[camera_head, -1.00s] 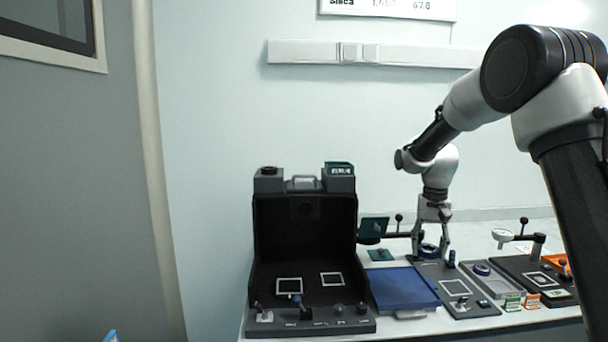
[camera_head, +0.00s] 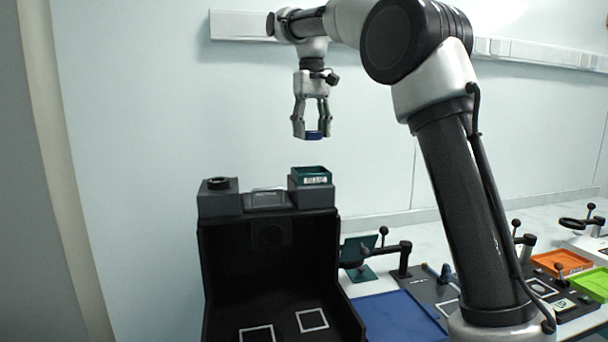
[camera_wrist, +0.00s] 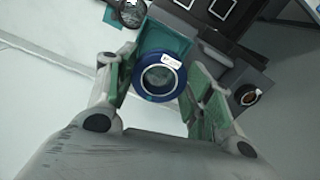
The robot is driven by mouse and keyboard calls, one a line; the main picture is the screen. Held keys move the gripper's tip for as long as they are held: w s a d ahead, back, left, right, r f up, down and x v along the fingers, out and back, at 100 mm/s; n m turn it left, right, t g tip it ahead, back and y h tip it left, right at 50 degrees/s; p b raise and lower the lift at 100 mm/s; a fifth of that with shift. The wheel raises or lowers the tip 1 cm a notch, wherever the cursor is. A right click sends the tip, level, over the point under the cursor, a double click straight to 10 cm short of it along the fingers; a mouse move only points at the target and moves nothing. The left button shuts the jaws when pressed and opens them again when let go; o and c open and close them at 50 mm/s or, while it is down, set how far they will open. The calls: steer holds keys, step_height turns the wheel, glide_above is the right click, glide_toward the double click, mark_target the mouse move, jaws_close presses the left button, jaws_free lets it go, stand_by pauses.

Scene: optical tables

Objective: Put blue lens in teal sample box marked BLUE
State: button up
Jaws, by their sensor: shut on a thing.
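The blue lens (camera_wrist: 159,76) is a round blue ring with a clear centre in the wrist view. My gripper (camera_head: 312,134) is shut on it and holds it in the air; a blue edge shows between the fingertips in the head view. The teal sample box (camera_head: 312,177) with a BLUE label sits on the right raised block of the dark cabinet, below my gripper and apart from it. In the wrist view the teal box (camera_wrist: 172,37) lies behind the lens, which hides part of it.
The dark open cabinet (camera_head: 268,265) has a round black knob (camera_head: 218,184) on its left block. Right of it are a blue mat (camera_head: 400,318), a black stand (camera_head: 404,258), an orange tray (camera_head: 562,262) and a green tray (camera_head: 592,281). Air around the box is clear.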

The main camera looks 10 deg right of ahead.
steer(key=shift+w, duration=0.25)
step_height(320, 180, down, 8)
steer(key=shift+f, duration=0.75)
